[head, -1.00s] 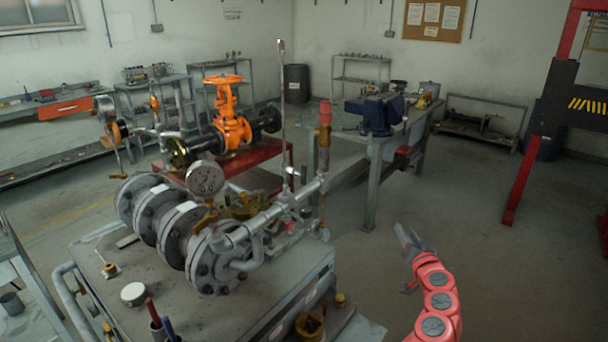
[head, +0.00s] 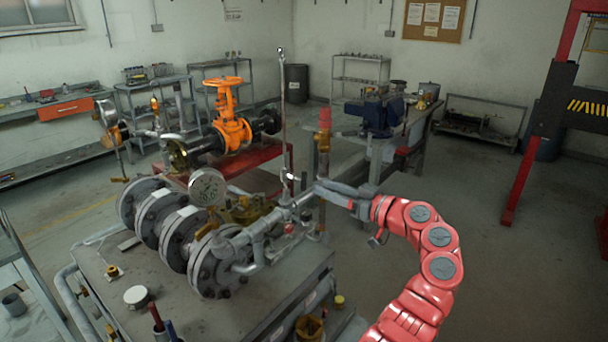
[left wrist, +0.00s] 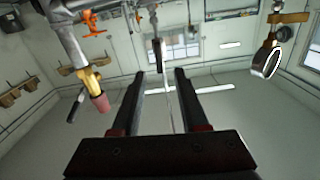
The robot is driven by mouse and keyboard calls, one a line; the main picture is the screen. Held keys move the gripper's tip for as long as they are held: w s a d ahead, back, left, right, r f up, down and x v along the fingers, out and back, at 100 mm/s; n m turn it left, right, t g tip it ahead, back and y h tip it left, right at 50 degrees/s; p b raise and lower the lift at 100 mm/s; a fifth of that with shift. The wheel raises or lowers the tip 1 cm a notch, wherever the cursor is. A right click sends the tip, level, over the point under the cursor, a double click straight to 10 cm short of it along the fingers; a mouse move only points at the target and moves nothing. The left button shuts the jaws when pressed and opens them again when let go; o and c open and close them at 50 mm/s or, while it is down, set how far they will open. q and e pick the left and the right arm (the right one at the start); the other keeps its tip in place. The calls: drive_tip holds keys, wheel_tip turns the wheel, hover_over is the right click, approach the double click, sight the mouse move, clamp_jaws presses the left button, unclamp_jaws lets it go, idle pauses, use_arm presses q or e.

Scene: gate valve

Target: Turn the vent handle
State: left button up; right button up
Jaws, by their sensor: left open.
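The vent pipe (head: 283,105) is a thin upright tube on the grey pipework of the near bench. A small lever (head: 291,177) near its foot looks like the vent handle. In the left wrist view a dark, narrow lever (left wrist: 157,55) stands beyond the gap between my fingertips, beside the thin pipe. My left gripper (head: 325,187) is at the right of this pipework, pointing left towards the lever. In the left wrist view its two dark fingers (left wrist: 160,74) are apart with nothing held. Whether they touch the lever cannot be told. My right gripper is not in view.
A red-capped brass fitting (head: 324,118) stands close by my left gripper; it also shows in the left wrist view (left wrist: 97,97). A round gauge (head: 208,187) and grey flanges (head: 210,265) are to the left. Open floor lies to the right.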

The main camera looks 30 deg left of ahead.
sight(306, 180)
use_arm(q)
drive_tip(key=a, duration=0.2)
drive_tip(key=a+p, duration=0.1)
drive_tip(key=a, duration=0.4)
drive_tip(key=shift+w+a+p, duration=0.3)
drive_tip(key=shift+w+a, duration=0.05)
clamp_jaws()
